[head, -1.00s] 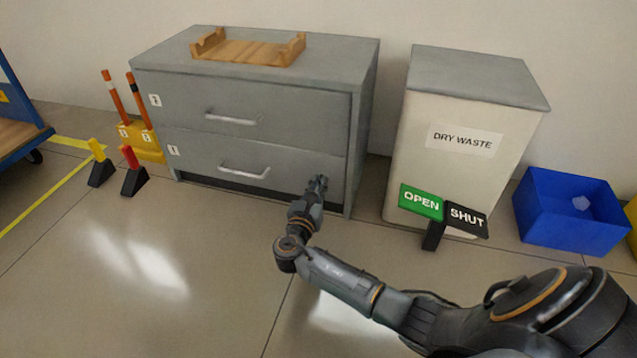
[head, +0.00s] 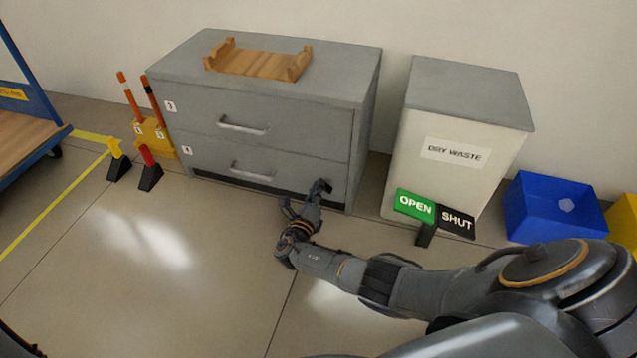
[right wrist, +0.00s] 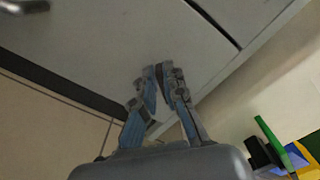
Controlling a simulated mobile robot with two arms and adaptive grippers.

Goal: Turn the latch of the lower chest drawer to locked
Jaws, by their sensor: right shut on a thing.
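The grey chest's lower drawer (head: 213,158) is at the left of centre in the head view and looks closed. Its front also shows in the right wrist view (right wrist: 105,45). My right gripper (head: 322,187) is at the right part of that drawer front, low down. In the right wrist view its fingertips (right wrist: 164,72) are close together against the drawer front, shut on the latch. The fingers hide the latch, so I cannot tell which way it points. My left gripper is not in view.
The upper drawer (head: 270,122) looks closed. A wooden cradle (head: 257,62) sits on the chest. Right of it stand the dry waste bin (head: 455,185), an OPEN/SHUT sign (head: 415,206) and a blue box (head: 540,215). Small posts (head: 150,177) stand at the left. The floor in front is clear.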

